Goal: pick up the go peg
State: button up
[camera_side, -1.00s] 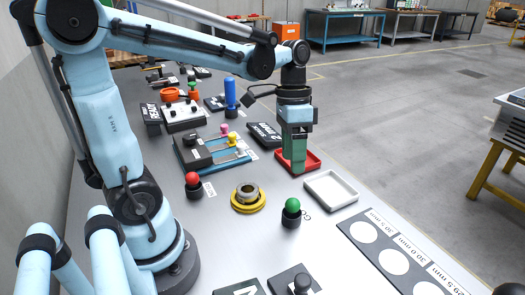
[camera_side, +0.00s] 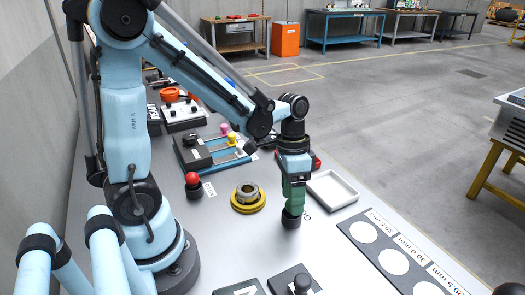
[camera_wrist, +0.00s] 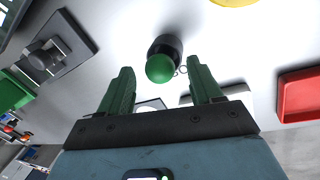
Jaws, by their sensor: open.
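The go peg has a round green knob on a black body. In the side view its black body (camera_side: 291,219) shows just below my gripper (camera_side: 293,203), and its knob is hidden behind the fingers. In the wrist view the green knob (camera_wrist: 160,68) lies between the tips of my gripper's green fingers (camera_wrist: 161,77), with a gap on each side. The fingers are apart and hold nothing. The peg stands on the grey table. I cannot tell exactly how far the fingertips reach down beside the knob.
A yellow ring fixture (camera_side: 248,198) stands left of the go peg, and a red-knobbed peg (camera_side: 193,184) farther left. A white tray (camera_side: 331,191) is close on the right, with a red tray (camera_side: 316,161) behind it. A plate with white circles (camera_side: 394,262) lies front right.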

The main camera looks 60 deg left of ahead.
jog(key=shift+d+f, duration=0.1)
jog(key=shift+f, duration=0.3)
jog(key=shift+c, duration=0.3)
jog(key=c, duration=1.1)
jog(key=shift+o, duration=0.2)
jog(key=shift+r, duration=0.15)
